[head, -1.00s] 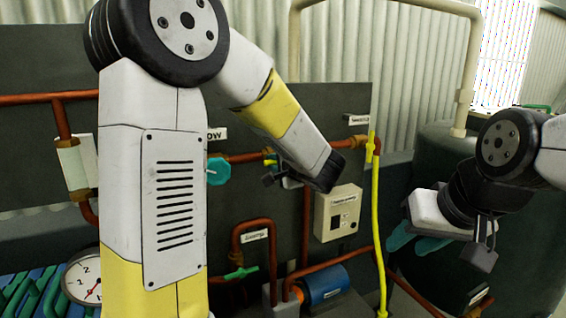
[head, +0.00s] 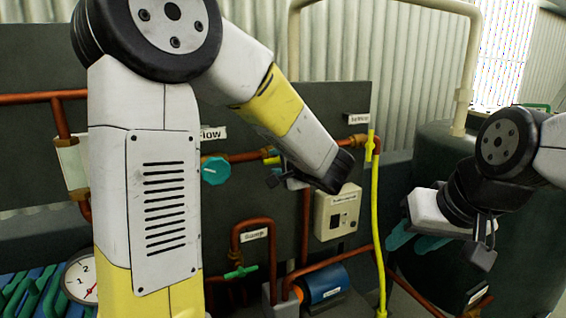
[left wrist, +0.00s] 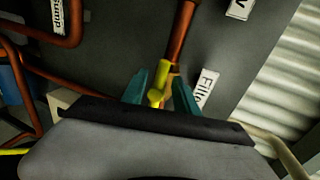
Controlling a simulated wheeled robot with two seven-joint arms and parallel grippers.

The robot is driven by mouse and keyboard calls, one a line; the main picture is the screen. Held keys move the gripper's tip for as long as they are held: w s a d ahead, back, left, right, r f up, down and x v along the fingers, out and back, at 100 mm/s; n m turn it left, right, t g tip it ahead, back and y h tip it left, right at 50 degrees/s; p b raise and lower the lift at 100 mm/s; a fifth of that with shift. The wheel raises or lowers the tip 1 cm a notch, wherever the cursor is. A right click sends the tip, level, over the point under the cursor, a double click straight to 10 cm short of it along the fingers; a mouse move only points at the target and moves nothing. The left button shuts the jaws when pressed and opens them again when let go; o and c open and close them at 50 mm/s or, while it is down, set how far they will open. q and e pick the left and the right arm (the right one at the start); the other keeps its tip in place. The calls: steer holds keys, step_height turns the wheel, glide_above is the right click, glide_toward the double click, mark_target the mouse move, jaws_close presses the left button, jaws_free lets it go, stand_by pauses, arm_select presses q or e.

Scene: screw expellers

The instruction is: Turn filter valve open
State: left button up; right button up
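The yellow filter valve handle (head: 271,159) sits on a copper pipe on the dark panel in the head view, partly hidden by my left wrist. In the left wrist view, the yellow handle (left wrist: 157,96) lies between the two teal fingers of my left gripper (left wrist: 160,94), beside a label starting "Filte" (left wrist: 206,87). The fingers are apart, one on each side of the handle; firm contact does not show. My right gripper (head: 416,242) has its teal fingers spread and empty, right of the panel.
A teal knob (head: 215,170) is under the "Flow" label. A yellow hose (head: 377,220) runs down the panel's right side, near a beige switch box (head: 338,212). A green valve (head: 241,272), gauge (head: 82,281) and blue motor (head: 323,285) are lower down.

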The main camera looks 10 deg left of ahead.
arm_select(q)
steer(key=shift+v, duration=2.65)
steer(key=shift+f, duration=0.1)
